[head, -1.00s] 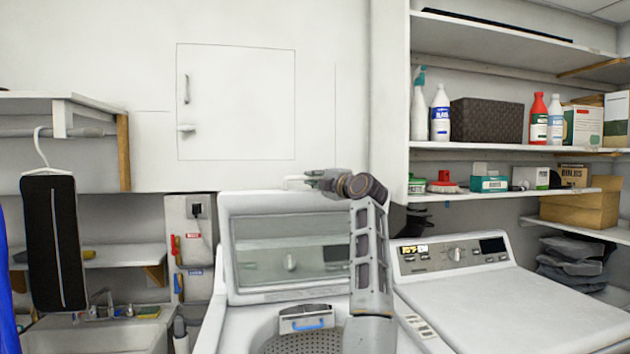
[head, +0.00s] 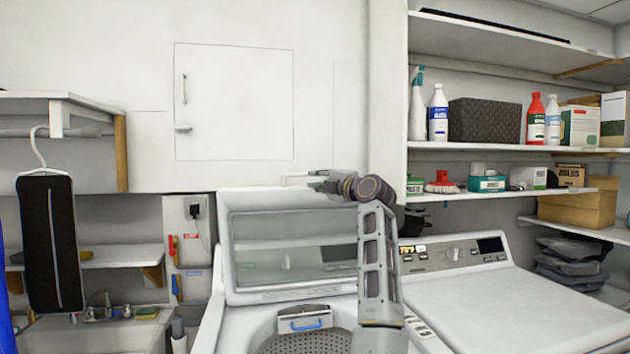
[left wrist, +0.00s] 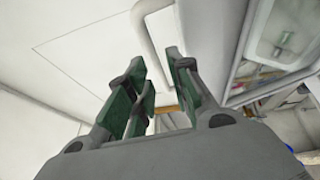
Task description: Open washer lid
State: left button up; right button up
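The washer lid (head: 262,297) stands raised and tilted back in the head view, with its glass panel toward me and the drum opening uncovered below. A thin white handle (head: 297,175) shows at its top edge, and a curved white bar (left wrist: 152,40) shows at the fingertips in the left wrist view. My left gripper (head: 318,181) is at the top of the lid, beside the handle. In the left wrist view its two green-padded fingers (left wrist: 155,66) stand apart with a gap between them; no firm grip is visible. My right gripper is not in view.
The washer (head: 225,335) has a perforated drum (head: 305,344) and a dispenser with a blue handle (head: 306,319). A second white machine (head: 510,305) stands to the right. Shelves with bottles and boxes (head: 485,122) are above it. A sink and a hanging black item (head: 50,240) are at left.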

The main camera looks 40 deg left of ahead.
pick_arm(q)
jog(key=v, duration=0.9)
dwell(0.4)
jog(key=shift+f, duration=0.1)
